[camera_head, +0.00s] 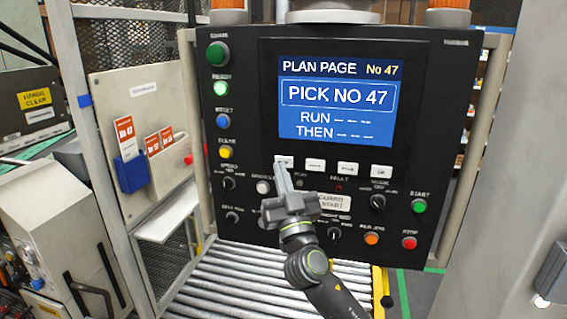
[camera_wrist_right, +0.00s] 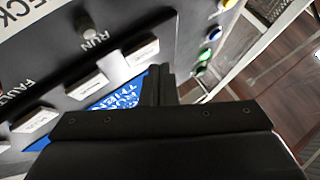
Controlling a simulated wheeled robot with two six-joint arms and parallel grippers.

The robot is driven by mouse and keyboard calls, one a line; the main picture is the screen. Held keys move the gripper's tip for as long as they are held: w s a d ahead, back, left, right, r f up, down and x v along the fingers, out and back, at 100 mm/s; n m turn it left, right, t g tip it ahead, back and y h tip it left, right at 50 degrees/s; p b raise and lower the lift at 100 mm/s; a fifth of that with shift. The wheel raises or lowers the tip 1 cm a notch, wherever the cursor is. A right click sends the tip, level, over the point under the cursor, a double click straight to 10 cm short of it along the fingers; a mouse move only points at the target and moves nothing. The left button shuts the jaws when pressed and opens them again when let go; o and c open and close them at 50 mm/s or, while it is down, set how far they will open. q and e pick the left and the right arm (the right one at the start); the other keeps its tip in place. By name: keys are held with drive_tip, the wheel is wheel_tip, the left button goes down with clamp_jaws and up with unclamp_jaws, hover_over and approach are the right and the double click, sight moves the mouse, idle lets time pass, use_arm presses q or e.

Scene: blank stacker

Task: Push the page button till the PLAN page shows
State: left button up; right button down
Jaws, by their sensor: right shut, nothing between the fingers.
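The screen (camera_head: 338,104) on the black panel reads PLAN PAGE, No 47, with PICK NO 47, RUN and THEN lines below it. A row of white buttons lies under the screen. The leftmost button (camera_head: 284,160) is partly hidden by my fingers, and I cannot read its label. My right gripper (camera_head: 283,172) is shut and empty, its tips at the lower edge of that button; I cannot tell whether they touch it. In the wrist view the shut fingers (camera_wrist_right: 160,85) point at the panel, close to the screen's blue corner. My left gripper is not in view.
The panel also carries a green START button (camera_head: 419,206), a red STOP button (camera_head: 409,243), several knobs and a column of coloured buttons at left. A roller conveyor (camera_head: 245,285) runs below. Red-and-white cards stand in holders (camera_head: 131,173) at left.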

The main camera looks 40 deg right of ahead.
drive_tip(key=shift+s+a+p, duration=0.3)
drive_tip(key=shift+s+a, duration=1.3)
drive_tip(key=shift+a, duration=0.3)
idle(0.8)
